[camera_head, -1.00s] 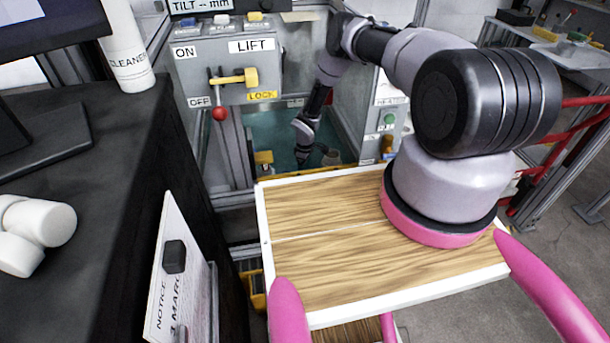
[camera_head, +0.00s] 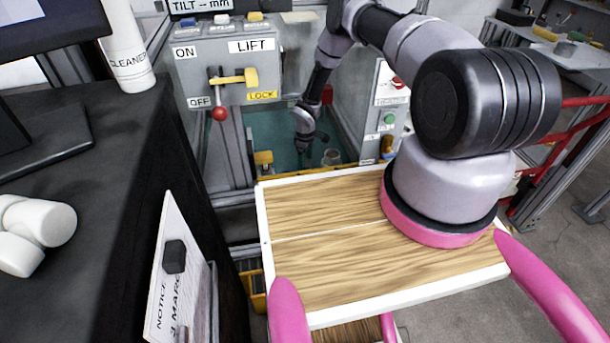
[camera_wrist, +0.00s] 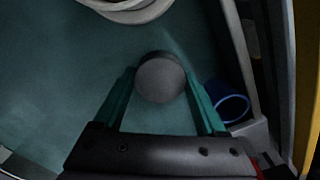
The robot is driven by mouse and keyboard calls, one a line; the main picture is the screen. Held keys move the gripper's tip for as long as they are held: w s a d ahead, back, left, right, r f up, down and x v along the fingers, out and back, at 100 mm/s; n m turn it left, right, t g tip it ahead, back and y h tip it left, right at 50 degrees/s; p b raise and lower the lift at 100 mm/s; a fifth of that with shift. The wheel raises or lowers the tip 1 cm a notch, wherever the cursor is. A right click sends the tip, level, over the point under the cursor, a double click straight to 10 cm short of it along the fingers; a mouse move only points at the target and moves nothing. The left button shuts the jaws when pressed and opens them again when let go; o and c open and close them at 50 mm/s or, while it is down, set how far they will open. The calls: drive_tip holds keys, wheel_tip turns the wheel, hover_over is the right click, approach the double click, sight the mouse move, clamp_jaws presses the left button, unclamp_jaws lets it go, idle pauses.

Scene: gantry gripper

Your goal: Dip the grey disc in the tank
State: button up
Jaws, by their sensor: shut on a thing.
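My gripper (camera_wrist: 160,82) is shut on the grey disc (camera_wrist: 160,77), which sits between the ends of its two green fingers in the wrist view. In the head view my gripper (camera_head: 303,147) is inside the tank area, over the teal tank (camera_head: 268,122); the disc is too small and dark to make out there. In the wrist view the teal surface (camera_wrist: 55,70) lies behind the disc. I cannot tell whether the disc touches the liquid.
A blue round-mouthed thing (camera_wrist: 233,107) lies close to the right finger, by the tank wall. A pale ring-shaped thing (camera_wrist: 125,10) is at the top. A grey cup-like thing (camera_head: 331,157) is right of my gripper. The lift panel (camera_head: 230,65) stands left of the arm.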

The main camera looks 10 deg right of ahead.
wheel_tip(320, 180, up, 13)
drive_tip(key=shift+r, duration=0.15)
idle(0.8)
idle(0.9)
drive_tip(key=s+d+r+m, duration=0.3)
drive_tip(key=r, duration=0.5)
drive_tip(key=s+d+r+m, duration=0.3)
drive_tip(key=r+m, duration=0.1)
drive_tip(key=r, duration=0.3)
drive_tip(key=s+d+r+m, duration=0.3)
drive_tip(key=r, duration=0.5)
drive_tip(key=shift+r+m, duration=0.3)
drive_tip(key=shift+r, duration=0.05)
